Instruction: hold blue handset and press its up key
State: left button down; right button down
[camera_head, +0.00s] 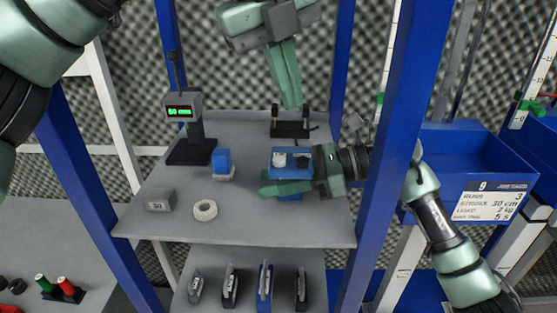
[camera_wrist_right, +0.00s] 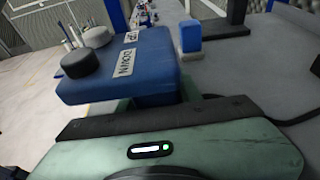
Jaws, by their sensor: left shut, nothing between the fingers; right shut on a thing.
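The blue handset (camera_head: 291,153) is held above the grey shelf, towards its right side. My right gripper (camera_head: 284,187) comes in from the right and is shut on it. In the right wrist view the handset (camera_wrist_right: 155,68) shows labels UP and DOWN, with a round dark key (camera_wrist_right: 82,63) beside DOWN and another key (camera_wrist_right: 98,36) beside UP. In the head view its two keys face up. My left gripper (camera_head: 292,105) is shut and empty, pointing down above and behind the handset, apart from it.
A black stand (camera_head: 290,129) is below the left fingertips. A display (camera_head: 180,112) reading green digits, a blue block (camera_head: 222,161), a white ring (camera_head: 205,210) and a grey block (camera_head: 159,201) stand on the shelf (camera_head: 270,225). Blue posts (camera_head: 397,100) frame it. A blue bin (camera_head: 465,165) is at right.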

aim_at(279, 161)
jog(key=shift+w+a, duration=0.1)
jog(key=shift+a, duration=0.15)
pick_arm(q)
jog(key=m+t+h, duration=0.1)
jog(key=m, duration=0.1)
jog(key=a+r+m+t+h, duration=0.1)
jog(key=m, duration=0.1)
jog(key=a+m+t+h, duration=0.1)
jog(key=m+t, duration=0.1)
jog(key=shift+s+a+r+h, duration=0.15)
jog(key=shift+a+h, duration=0.05)
jog(key=shift+h, duration=0.2)
jog(key=shift+f, duration=4.45)
